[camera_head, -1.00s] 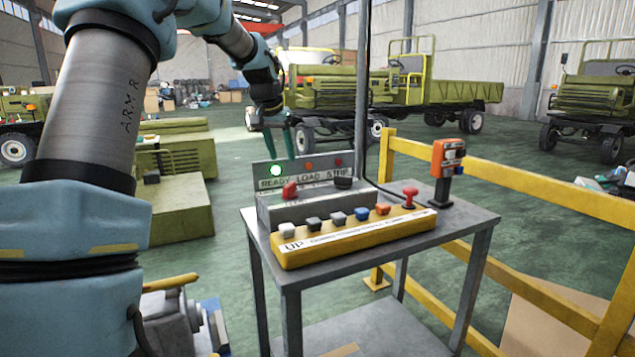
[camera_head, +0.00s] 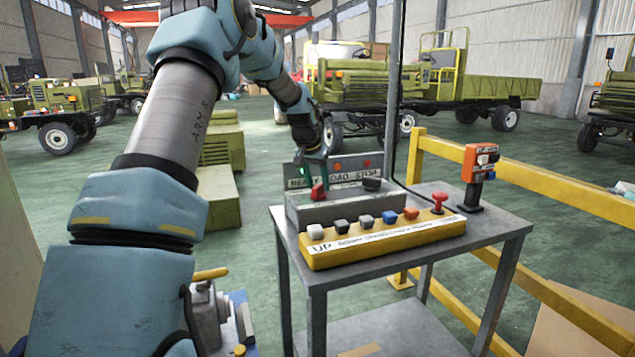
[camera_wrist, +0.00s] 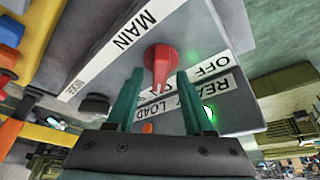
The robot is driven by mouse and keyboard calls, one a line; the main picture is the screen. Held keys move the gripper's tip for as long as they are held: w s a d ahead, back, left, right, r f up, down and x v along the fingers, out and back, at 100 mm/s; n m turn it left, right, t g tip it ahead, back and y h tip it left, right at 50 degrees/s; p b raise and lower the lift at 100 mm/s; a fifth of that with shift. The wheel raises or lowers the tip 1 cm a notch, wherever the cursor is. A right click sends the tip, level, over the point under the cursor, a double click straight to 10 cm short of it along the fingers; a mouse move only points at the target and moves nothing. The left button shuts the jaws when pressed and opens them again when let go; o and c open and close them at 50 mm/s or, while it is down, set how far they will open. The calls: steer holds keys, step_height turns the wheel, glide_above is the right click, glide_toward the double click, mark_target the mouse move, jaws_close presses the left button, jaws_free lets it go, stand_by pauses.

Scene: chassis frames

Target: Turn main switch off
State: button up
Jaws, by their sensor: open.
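The main switch is a red rotary knob (camera_head: 318,192) on the sloped grey box (camera_head: 345,211) atop the table. In the wrist view the red knob (camera_wrist: 160,62) lies between the fingertips of my gripper (camera_wrist: 160,84), near white labels reading MAIN, OFF and partly hidden ON. My gripper (camera_head: 317,172) reaches down from behind at the knob in the head view. Its teal fingers are apart, one on each side of the knob's lower end; I cannot tell whether they touch it. A green lamp (camera_wrist: 209,112) glows beside the right finger.
A black knob (camera_head: 372,184) sits right of the red one. An orange control box (camera_head: 480,162) stands at the table's right, by a yellow rail (camera_head: 560,192).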

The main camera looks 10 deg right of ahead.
jaws_close()
stand_by(0.3)
steer(key=shift+n, duration=0.4)
steer(key=n+b, duration=0.1)
steer(key=n+t+y, duration=0.1)
steer(key=shift+s+d+n+b, duration=0.1)
steer(key=shift+d+n+b, duration=0.1)
steer(key=shift+n+b, duration=0.2)
steer(key=n+y, duration=0.2)
steer(key=n, duration=0.2)
steer(key=shift+d+r+n, duration=0.1)
steer(key=shift+n, duration=0.2)
steer(key=n+y+p, duration=0.1)
steer(key=n, duration=0.1)
steer(key=n+y, duration=0.1)
steer(key=n, duration=0.2)
steer(key=shift+d+r+p, duration=0.1)
steer(key=shift+p, duration=0.25)
steer(key=shift+n+g+y+p, duration=0.4)
steer(key=shift+n+p, duration=0.2)
steer(key=shift+n, duration=0.6)
steer(key=shift+n+g+y+p, duration=0.35)
steer(key=shift+n+p, duration=0.2)
steer(key=shift+n, duration=0.65)
jaws_free()
